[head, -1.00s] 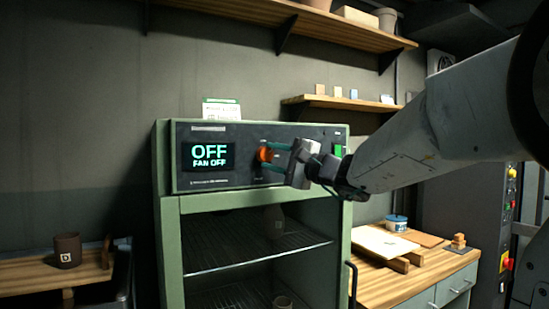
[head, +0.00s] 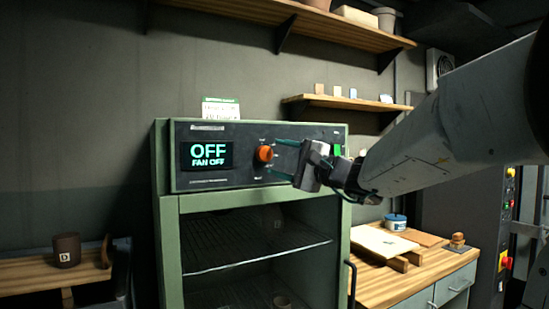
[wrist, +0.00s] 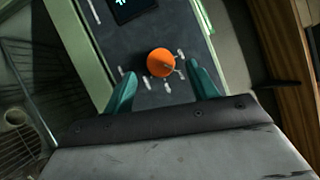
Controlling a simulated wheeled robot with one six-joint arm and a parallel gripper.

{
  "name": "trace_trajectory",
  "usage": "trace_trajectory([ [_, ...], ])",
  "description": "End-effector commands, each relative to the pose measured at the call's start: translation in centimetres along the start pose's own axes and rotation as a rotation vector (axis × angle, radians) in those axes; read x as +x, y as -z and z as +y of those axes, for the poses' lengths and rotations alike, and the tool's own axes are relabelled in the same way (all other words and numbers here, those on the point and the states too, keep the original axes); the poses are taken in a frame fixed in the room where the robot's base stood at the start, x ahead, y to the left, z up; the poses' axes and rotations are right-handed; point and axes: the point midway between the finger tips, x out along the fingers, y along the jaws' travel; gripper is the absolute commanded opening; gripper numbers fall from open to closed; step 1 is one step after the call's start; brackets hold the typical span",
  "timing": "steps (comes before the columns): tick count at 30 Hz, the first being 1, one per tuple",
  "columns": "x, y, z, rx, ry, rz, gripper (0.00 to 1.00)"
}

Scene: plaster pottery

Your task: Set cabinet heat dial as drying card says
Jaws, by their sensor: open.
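The orange heat dial (head: 264,154) sits on the dark control panel of the green cabinet (head: 168,240). The display (head: 208,155) left of it reads OFF and FAN OFF. My gripper (head: 283,159) is open and empty, with its teal fingers pointing at the panel just right of the dial. In the wrist view the dial (wrist: 161,62) shows ahead of and between the open fingers (wrist: 163,90), apart from them, with pale marks around it. The drying card (head: 221,108) stands on top of the cabinet; its small text is not readable.
Wire racks (head: 260,257) are inside the cabinet. A wooden bench (head: 400,280) with boards stands at the right, and a brown pot (head: 67,249) stands on a bench at the left. Small tiles sit on the wall shelf (head: 350,103) behind my arm.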

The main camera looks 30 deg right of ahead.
Motion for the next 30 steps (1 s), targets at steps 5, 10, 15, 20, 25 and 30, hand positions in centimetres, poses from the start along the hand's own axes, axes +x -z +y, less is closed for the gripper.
trace_trajectory([
  [5,-3.3,0.1,-0.1,-0.001,0.001,0.004,0.58],
  [10,-4.9,0.0,0.0,-0.001,0.001,0.001,0.58],
  [15,-5.3,0.0,0.0,0.000,0.000,0.000,0.58],
  [20,-5.2,0.0,0.0,0.000,0.000,-0.001,0.58],
  [25,-5.2,0.0,0.0,0.000,0.000,-0.001,0.58],
  [30,-5.3,-0.4,1.4,0.017,-0.060,-0.019,0.58],
])
